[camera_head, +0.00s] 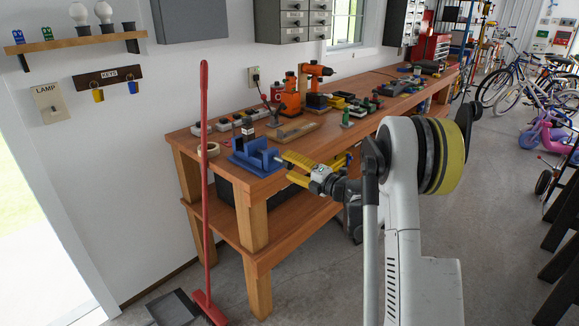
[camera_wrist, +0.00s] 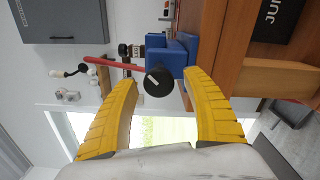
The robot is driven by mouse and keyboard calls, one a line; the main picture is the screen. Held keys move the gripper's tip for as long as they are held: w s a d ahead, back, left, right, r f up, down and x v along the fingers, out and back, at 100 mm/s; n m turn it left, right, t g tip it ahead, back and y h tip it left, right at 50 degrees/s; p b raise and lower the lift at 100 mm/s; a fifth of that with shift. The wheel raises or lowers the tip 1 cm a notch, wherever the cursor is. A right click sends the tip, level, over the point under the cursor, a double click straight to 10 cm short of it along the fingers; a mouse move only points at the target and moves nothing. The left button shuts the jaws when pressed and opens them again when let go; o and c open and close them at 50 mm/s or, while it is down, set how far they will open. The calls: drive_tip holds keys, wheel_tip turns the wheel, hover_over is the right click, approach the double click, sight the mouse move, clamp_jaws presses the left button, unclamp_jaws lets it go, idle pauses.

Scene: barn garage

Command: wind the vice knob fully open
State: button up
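The blue vice (camera_head: 257,157) sits on the near end of the wooden workbench. In the wrist view the vice (camera_wrist: 184,52) shows behind its round black knob (camera_wrist: 158,81), which has a white mark line on its face. My gripper (camera_head: 284,168) has yellow fingers and reaches to the vice from the right. In the wrist view my gripper (camera_wrist: 162,84) is open, with one finger on each side of the knob. A gap shows between the knob and each finger. The knob is hidden in the head view.
A red broom (camera_head: 204,190) leans against the bench's near end, close to the vice. The floor (camera_head: 330,284) in front of the bench is clear.

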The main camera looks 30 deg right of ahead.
drive_tip(key=v, duration=1.2)
drive_tip(key=shift+r, duration=0.1)
